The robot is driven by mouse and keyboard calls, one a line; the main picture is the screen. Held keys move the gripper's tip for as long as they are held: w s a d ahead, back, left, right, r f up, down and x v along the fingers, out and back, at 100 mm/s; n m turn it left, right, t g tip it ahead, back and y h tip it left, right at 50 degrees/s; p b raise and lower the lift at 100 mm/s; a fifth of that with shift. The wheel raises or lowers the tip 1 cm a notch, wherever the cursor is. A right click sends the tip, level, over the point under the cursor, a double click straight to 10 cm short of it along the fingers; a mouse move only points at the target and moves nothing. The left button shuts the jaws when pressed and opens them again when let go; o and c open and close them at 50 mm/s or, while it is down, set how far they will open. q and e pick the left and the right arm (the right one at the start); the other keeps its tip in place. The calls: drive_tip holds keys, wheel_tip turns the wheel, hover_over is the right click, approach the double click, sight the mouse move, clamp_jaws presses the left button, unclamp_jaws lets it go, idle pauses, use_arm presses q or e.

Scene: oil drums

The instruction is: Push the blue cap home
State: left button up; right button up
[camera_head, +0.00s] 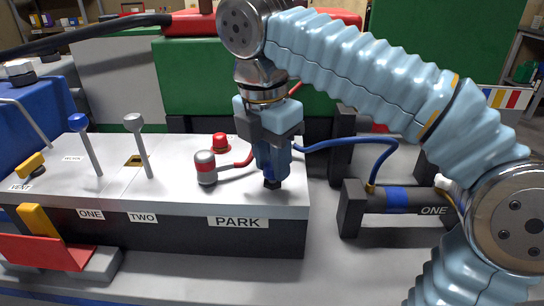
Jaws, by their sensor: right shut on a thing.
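My right gripper (271,180) comes down from above at the right end of the grey block marked PARK (237,222). It is shut on the blue cap (273,158), which is mostly hidden by the fingers. A blue hose (345,143) leaves the cap's side and runs right to the dark cylinder marked ONE (405,201). The fingertips are low at the block's top; whether the cap is fully seated cannot be told. My left gripper is not in view.
Left of my gripper stand a red-and-grey cap (205,167) with a red hose and a red knob (220,143). Two levers, blue-topped (78,123) and grey-topped (134,123), rise farther left. A green box (200,80) is behind. A red plate (45,252) is at front left.

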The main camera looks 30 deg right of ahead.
drive_tip(key=shift+f, duration=0.55)
idle(0.4)
drive_tip(key=o, duration=1.1)
drive_tip(key=shift+c, duration=0.2)
drive_tip(key=r, duration=0.2)
drive_tip(key=r+p, duration=0.1)
drive_tip(key=r, duration=0.1)
drive_tip(key=r+p, duration=0.1)
drive_tip(key=r, duration=0.2)
drive_tip(key=shift+s+a, duration=0.1)
drive_tip(key=shift+a, duration=0.3)
drive_tip(key=shift+r, duration=0.25)
